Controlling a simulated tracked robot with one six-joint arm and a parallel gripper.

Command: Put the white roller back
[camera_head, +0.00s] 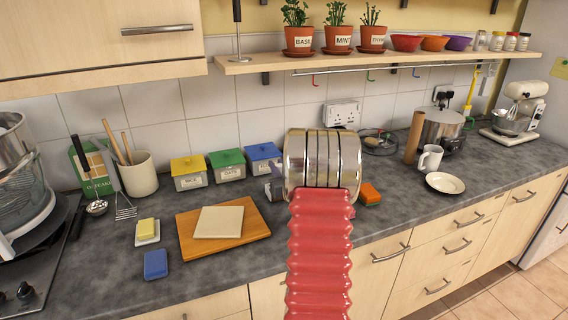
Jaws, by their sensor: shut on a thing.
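I cannot make out a white roller in the camera_head view. My arm, with red bellows and a shiny banded metal end, rises through the middle and hides what is beyond it. Only a small grey part of my gripper (275,185) shows at the left of the metal end, over the counter to the right of the wooden board. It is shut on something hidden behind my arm.
On the counter (200,275) are a wooden board (250,240) with a pale slab, several lidded boxes (190,173), a blue sponge (155,264), an orange sponge (371,194), a white mug (430,158) and a plate (445,183). Potted herbs (337,38) stand on the shelf.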

